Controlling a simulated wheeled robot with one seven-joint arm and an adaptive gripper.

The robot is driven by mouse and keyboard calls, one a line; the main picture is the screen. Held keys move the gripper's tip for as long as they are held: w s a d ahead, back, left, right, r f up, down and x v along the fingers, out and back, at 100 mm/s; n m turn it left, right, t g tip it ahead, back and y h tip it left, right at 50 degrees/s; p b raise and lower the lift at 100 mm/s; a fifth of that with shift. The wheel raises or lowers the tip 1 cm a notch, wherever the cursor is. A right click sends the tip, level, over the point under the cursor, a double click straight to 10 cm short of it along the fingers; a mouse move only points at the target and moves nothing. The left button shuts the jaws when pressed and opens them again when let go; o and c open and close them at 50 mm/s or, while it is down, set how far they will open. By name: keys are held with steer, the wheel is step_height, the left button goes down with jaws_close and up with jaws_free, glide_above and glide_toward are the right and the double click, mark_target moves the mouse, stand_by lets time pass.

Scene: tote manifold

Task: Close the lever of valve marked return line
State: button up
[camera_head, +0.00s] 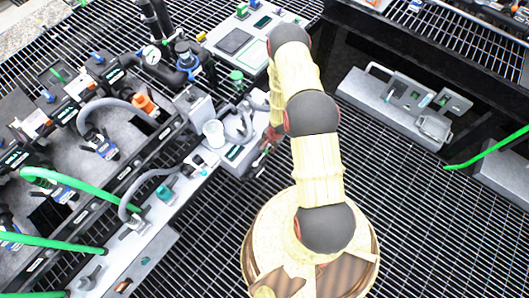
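A manifold with several small valves and black label plates runs along the left side. The label print is too small to read, so I cannot tell which valve is the return line one. Valves with levers or knobs show, among them an orange one (143,104), a blue-topped one (186,57) and a teal one (165,193). My arm rises from the lower middle and folds back down behind itself. My gripper (268,140) is mostly hidden by the arm, close to the right end of a grey block (238,152). Its fingers are not clear.
Green hoses (75,187) and grey hoses cross the manifold. A round gauge (151,55) stands at the upper left, with a grey panel (248,40) right of it. A dark bench frame (425,62) and a grey unit (400,100) are at the right. The grating floor (430,220) at lower right is clear.

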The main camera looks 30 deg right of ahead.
mark_target(264, 153)
steer(key=f+b, duration=0.1)
steer(key=f, duration=0.1)
steer(key=w+f+b, duration=0.1)
steer(key=f, duration=0.2)
steer(key=f+b, duration=0.1)
steer(key=f, duration=0.1)
steer(key=shift+w+a+f, duration=0.15)
steer(key=shift+a+f, duration=0.1)
steer(key=c, duration=0.3)
steer(key=c, duration=0.4)
jaws_close()
